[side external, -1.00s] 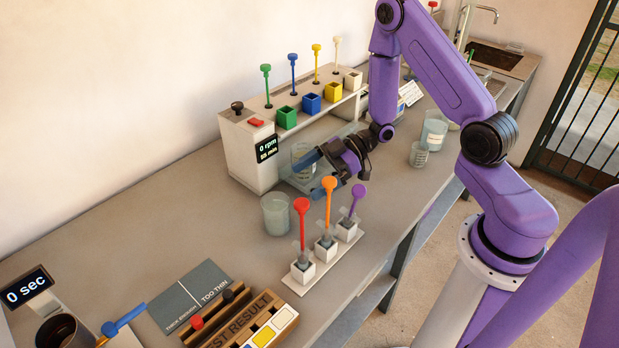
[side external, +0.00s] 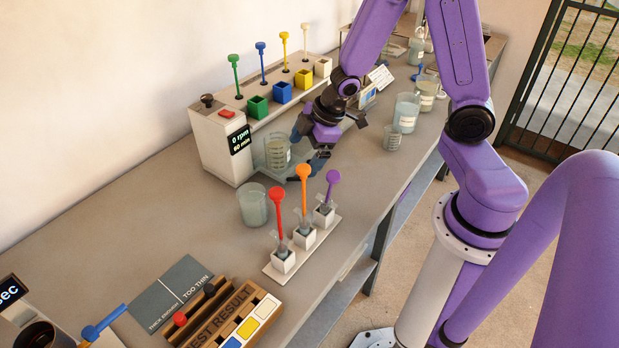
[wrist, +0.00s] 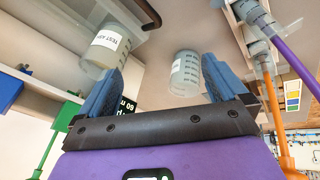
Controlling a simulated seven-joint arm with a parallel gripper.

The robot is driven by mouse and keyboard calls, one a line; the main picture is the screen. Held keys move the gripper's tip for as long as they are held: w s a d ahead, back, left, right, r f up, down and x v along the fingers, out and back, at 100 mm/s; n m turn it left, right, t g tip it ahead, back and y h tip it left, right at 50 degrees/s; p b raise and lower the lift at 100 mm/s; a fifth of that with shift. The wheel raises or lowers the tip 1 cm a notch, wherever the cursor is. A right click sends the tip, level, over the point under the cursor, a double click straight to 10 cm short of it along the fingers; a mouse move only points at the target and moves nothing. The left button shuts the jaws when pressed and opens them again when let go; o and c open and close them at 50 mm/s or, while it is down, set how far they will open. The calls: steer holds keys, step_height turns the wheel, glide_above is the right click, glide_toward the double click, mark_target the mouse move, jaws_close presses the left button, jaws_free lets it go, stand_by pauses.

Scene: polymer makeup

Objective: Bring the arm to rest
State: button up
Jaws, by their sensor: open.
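My gripper (side external: 308,148) is open and empty, its blue fingers pointing down over the bench. In the side view it is just right of the graduated beaker (side external: 277,152) at the stirrer stand, and behind the rack with the red, orange and purple tools. In the wrist view my gripper (wrist: 163,82) shows both blue fingers wide apart. A labelled beaker (wrist: 104,50) shows beyond the left finger, and a plain graduated beaker (wrist: 185,75) shows between the fingers, near the right one. Whether a finger touches the glass is unclear.
The white stirrer stand (side external: 218,142) holds green, blue, yellow and white tools and cups. A clear beaker (side external: 253,205) stands in front of it. The white rack (side external: 272,270) is near the front edge. More beakers (side external: 405,113) stand behind right.

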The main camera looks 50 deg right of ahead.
steer(key=s+a+r+g, duration=0.1)
steer(key=s+r, duration=0.2)
steer(key=s, duration=0.4)
steer(key=s+a+r+g+h, duration=0.1)
steer(key=s+r, duration=0.3)
steer(key=s, duration=0.4)
steer(key=s+a+r+g, duration=0.2)
steer(key=s+r, duration=0.2)
steer(key=s, duration=0.3)
steer(key=shift+s+a+n+h, duration=0.25)
steer(key=shift+a+n+h, duration=0.05)
steer(key=shift+a, duration=0.1)
